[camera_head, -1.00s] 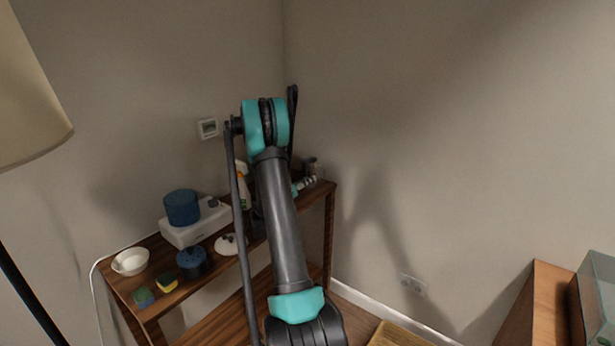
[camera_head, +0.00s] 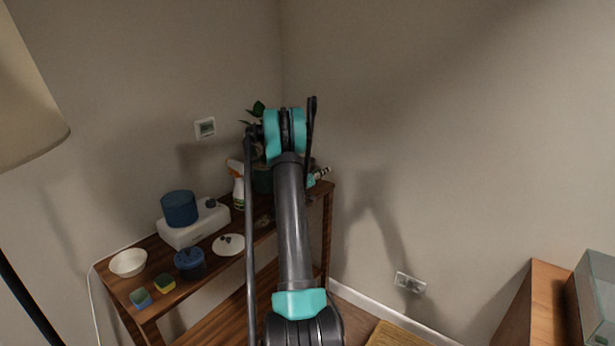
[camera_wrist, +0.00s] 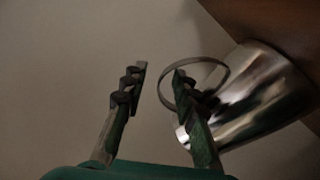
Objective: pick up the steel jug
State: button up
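The steel jug (camera_wrist: 262,100) is shiny and shows at the right of the wrist view, tilted in the picture, with its base against a brown wooden surface. Its ring-shaped handle (camera_wrist: 222,66) points toward my gripper (camera_wrist: 159,72). In the head view my arm hides the gripper, and I cannot make out the jug there.
Walls stand close behind.

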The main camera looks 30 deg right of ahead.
jog(key=shift+d, duration=0.1)
jog(key=shift+c, duration=0.6)
grip_shut()
jog(key=shift+r, duration=0.2)
